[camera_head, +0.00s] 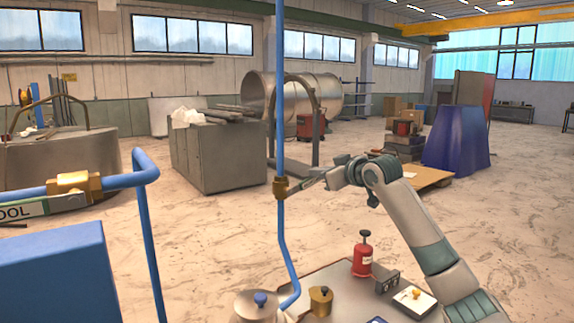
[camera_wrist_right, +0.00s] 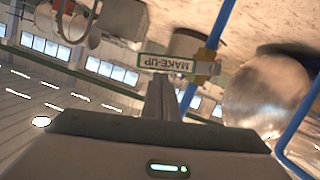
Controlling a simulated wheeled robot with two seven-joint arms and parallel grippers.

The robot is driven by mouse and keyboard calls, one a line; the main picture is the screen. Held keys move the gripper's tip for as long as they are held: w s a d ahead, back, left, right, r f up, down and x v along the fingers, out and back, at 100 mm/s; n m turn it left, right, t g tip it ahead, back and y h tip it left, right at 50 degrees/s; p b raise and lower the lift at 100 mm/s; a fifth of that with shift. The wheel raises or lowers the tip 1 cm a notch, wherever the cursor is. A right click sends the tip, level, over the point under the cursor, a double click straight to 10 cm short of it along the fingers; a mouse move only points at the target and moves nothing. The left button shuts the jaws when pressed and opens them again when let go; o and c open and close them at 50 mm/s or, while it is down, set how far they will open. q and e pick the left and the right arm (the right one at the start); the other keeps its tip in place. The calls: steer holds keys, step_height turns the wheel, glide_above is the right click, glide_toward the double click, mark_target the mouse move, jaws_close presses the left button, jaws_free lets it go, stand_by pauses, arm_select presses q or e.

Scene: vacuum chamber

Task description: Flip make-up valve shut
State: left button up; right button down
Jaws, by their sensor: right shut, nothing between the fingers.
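The make-up valve is a brass body (camera_head: 281,187) on an upright blue pipe (camera_head: 280,110). In the wrist view its brass body (camera_wrist_right: 207,68) sits on the blue pipe, and a green-edged plate reading MAKE-UP (camera_wrist_right: 165,63), seen upside down, sticks out sideways from it, roughly crosswise to the pipe. My right gripper (camera_head: 326,178) is just right of the valve, pointing at it. In the wrist view its fingers (camera_wrist_right: 162,84) are together and empty, with their tips close to the plate; whether they touch it I cannot tell. My left gripper is not in view.
A second brass valve (camera_head: 75,185) with a partly cut-off label sits on another blue pipe at left, above a blue box (camera_head: 60,275). Open floor lies behind.

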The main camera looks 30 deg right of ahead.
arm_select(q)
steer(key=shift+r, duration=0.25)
arm_select(e)
steer(key=shift+w+d+f+m+y, duration=0.1)
steer(key=shift+d+f+m+y, duration=0.2)
steer(key=shift+f+m, duration=0.3)
steer(key=shift+d+f+m+y, duration=0.2)
steer(key=shift+d+f+m, duration=0.05)
steer(key=shift+f+m, duration=0.35)
arm_select(q)
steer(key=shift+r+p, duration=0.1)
steer(key=shift+p, duration=0.2)
